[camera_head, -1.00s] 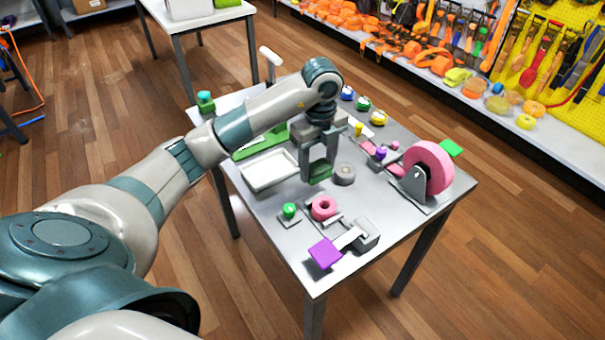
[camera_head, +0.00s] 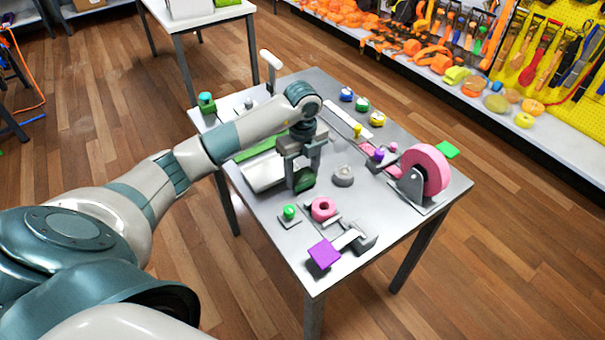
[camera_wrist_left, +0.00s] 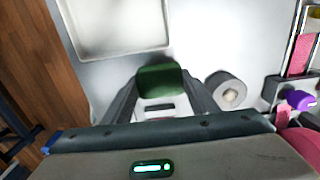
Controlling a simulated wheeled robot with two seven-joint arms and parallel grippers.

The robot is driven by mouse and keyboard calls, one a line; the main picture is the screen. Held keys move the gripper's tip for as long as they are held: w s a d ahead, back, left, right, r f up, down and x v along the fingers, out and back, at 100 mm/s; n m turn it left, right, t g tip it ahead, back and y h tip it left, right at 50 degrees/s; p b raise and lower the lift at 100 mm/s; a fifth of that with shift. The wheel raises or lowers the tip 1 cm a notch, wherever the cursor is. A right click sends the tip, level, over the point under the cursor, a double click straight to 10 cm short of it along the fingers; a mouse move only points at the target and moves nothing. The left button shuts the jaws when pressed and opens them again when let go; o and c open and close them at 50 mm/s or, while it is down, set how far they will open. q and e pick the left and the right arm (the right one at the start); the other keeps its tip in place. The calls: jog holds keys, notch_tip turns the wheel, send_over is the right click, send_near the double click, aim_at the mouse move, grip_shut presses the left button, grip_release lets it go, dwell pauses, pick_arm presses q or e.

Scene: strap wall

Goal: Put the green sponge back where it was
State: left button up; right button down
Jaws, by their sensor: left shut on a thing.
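The green sponge (camera_head: 304,180) is dark green and sits between the fingers of my left gripper (camera_head: 302,172), near the middle of the table. In the left wrist view the sponge (camera_wrist_left: 161,82) shows at the fingertips, with a finger on each side of it. The left gripper is shut on it. I cannot tell whether the sponge touches the table. A white tray (camera_head: 262,174) lies just left of the gripper, partly hidden behind it; it also shows in the left wrist view (camera_wrist_left: 82,52). My right gripper is not in view.
A grey round piece (camera_head: 343,176) stands close right of the gripper. A pink ring (camera_head: 323,208), a green knob (camera_head: 289,212) and a purple square (camera_head: 324,254) are nearer the front. A pink wheel on a stand (camera_head: 424,172) is at the right. The table's front left edge is clear.

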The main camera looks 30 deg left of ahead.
aim_at(303, 175)
pick_arm(q)
jog(key=shift+f, duration=0.6)
jog(key=shift+f, duration=0.15)
jog(key=o, duration=0.9)
jog(key=shift+o, duration=0.2)
jog(key=shift+r, duration=0.2)
jog(key=shift+w+r, duration=0.1)
jog(key=shift+r, duration=0.15)
notch_tip(303, 175, up, 9)
jog(key=b, duration=0.3)
jog(key=shift+r, duration=1.2)
